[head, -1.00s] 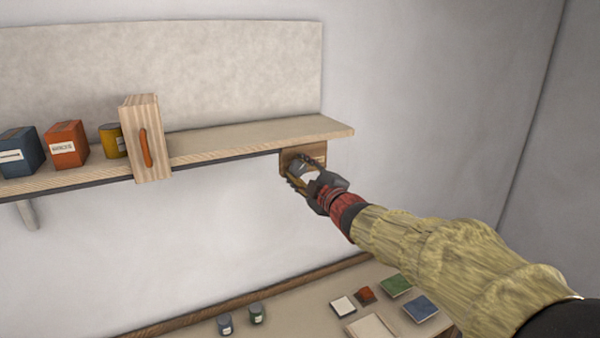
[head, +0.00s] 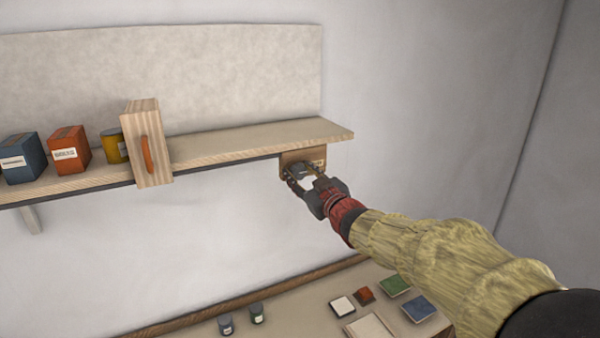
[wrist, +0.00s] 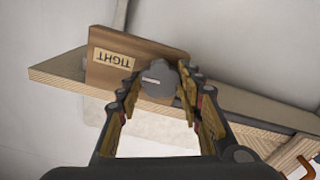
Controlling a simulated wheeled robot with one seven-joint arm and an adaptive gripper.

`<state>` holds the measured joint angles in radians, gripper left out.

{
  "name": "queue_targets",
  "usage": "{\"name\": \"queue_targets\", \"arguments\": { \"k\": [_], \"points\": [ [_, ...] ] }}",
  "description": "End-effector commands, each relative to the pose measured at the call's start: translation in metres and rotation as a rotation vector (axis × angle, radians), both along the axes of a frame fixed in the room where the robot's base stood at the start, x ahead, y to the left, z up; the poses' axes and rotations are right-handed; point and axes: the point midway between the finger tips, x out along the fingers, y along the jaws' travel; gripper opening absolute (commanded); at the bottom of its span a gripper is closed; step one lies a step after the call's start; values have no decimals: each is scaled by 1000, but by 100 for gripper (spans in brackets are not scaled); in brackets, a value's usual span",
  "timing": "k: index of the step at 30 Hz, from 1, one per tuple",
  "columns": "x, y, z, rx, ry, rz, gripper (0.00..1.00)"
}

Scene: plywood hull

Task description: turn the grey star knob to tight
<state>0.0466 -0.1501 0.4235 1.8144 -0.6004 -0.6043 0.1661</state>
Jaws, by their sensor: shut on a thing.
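The grey star knob (wrist: 159,82) sits on a brown wooden plate (wrist: 105,72) under the right end of the shelf. A light line marks the knob's face, and a label reading TIGHT (wrist: 114,59) is on the plate, upside down in the wrist view. My gripper (wrist: 158,90) has a finger on each side of the knob and is shut on it. In the head view my gripper (head: 302,178) reaches the plate (head: 316,155) from the lower right, and the fingers partly cover the knob.
The shelf (head: 250,138) runs left above the plate. On it stand a wooden block with an orange handle (head: 146,150), a yellow tin (head: 113,147), an orange box (head: 68,150) and a blue box (head: 22,160). A lower table (head: 300,315) holds small jars and flat coloured pieces.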

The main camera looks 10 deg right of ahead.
Motion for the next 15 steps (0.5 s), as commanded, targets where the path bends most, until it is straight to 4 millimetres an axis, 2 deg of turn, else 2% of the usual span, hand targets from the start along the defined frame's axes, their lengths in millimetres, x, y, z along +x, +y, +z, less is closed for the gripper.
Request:
{"name": "queue_targets", "arguments": {
  "k": [15],
  "points": [
    [0,0,-3,48,19,-1,11]
  ]
}}
